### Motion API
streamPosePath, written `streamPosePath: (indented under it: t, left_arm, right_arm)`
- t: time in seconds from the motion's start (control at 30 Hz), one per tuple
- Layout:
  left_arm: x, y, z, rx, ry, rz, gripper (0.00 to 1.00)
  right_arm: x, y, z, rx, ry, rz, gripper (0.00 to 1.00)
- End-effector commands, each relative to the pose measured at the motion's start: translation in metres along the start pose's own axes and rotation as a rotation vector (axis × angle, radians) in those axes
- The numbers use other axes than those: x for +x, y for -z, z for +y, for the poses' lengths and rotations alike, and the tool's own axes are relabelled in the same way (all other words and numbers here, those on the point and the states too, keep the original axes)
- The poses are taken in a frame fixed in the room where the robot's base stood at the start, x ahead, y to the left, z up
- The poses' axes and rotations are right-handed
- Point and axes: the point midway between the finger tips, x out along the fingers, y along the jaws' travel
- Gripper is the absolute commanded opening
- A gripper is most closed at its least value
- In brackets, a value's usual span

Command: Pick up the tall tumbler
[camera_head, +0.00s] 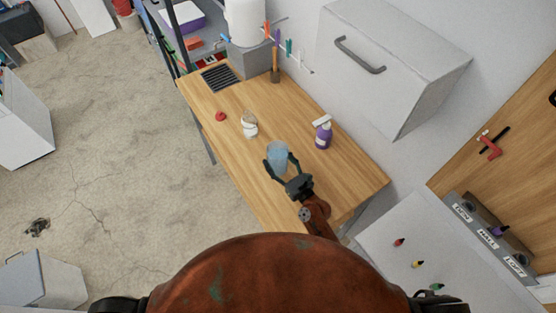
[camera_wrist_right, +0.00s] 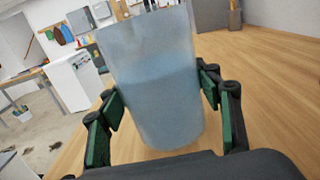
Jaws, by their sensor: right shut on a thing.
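The tall tumbler (camera_head: 277,155) is a bluish, translucent glass over the front part of the wooden workbench. It fills the middle of the right wrist view (camera_wrist_right: 155,85), slightly tilted there, with a darker band in its lower part. My right gripper (camera_head: 281,162) is shut on the tumbler, with green-padded fingers on both sides of it. I cannot tell whether the tumbler's base touches the bench. My left gripper is not in view.
On the workbench (camera_head: 240,173) stand a white jar (camera_head: 249,126), a purple bottle (camera_head: 323,136) and a small red object (camera_head: 221,116). A grey wall cabinet (camera_head: 385,60) overhangs the right side. The bench's front left is clear.

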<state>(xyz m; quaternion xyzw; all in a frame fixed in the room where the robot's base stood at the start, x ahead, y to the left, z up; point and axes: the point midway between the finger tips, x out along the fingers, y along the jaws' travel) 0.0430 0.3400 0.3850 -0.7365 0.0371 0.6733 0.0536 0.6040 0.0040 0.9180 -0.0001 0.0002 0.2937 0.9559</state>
Motion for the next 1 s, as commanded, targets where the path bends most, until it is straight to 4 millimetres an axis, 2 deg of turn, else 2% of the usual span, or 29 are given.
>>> streamPosePath:
  t: [0.07, 0.47, 1.0]
  left_arm:
    - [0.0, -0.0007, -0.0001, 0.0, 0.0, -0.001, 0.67]
    - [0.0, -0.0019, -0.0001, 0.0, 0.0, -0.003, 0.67]
    - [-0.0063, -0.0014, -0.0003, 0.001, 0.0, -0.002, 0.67]
  right_arm:
    - [-0.0003, 0.0001, -0.0004, 0.0, 0.001, 0.0, 0.45]
    - [-0.0004, 0.0001, -0.0007, 0.0, 0.001, 0.0, 0.18]
    - [0.0005, -0.0084, -0.0004, 0.0, 0.001, -0.004, 0.17]
